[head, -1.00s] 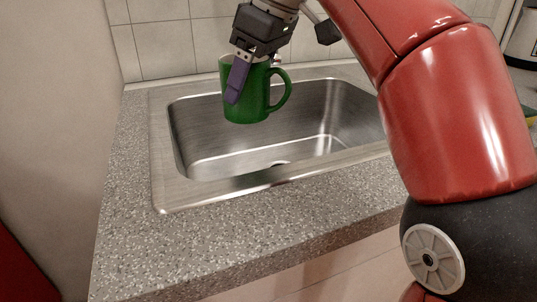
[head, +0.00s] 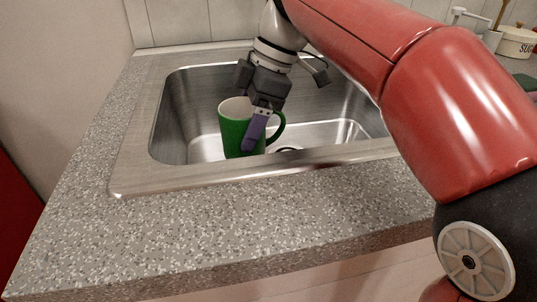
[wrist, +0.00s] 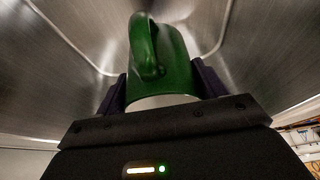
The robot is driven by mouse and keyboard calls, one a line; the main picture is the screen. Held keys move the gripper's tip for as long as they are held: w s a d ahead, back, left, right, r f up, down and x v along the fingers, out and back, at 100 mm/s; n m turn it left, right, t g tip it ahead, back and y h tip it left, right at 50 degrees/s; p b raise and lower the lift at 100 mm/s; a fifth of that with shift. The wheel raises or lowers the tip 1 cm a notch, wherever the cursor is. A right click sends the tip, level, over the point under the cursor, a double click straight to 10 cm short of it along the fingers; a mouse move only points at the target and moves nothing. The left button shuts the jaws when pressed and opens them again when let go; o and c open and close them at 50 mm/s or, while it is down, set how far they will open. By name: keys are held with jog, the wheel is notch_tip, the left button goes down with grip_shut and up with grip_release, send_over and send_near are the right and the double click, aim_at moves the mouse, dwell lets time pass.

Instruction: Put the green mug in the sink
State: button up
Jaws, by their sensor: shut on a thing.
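The green mug (head: 234,131) is inside the metal sink (head: 190,105), roughly upright, with its handle to the right and its pale inside showing. My gripper (head: 256,135) is shut on the mug from above, one purple finger on its near side. In the wrist view the mug (wrist: 172,62) sits between my two dark fingers (wrist: 162,92), with the sink wall (wrist: 70,50) around it. The sink's front rim hides the mug's base in the head view, so I cannot tell whether it touches the sink floor.
The speckled counter (head: 200,225) in front of the sink is clear. A tiled wall (head: 175,22) stands behind the sink. A lidded sugar pot (head: 515,42) stands at the far right. My red arm reaches over the sink's right side.

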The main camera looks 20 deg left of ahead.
jog(key=shift+f+b, duration=0.4)
jog(key=shift+f, duration=2.6)
jog(key=shift+f, duration=0.15)
jog(key=o, duration=1.2)
jog(key=shift+c, duration=0.2)
jog(key=shift+r, duration=0.25)
jog(key=p+v, duration=0.2)
jog(key=v, duration=0.9)
jog(key=shift+d+r, duration=0.2)
jog(key=shift+r, duration=0.1)
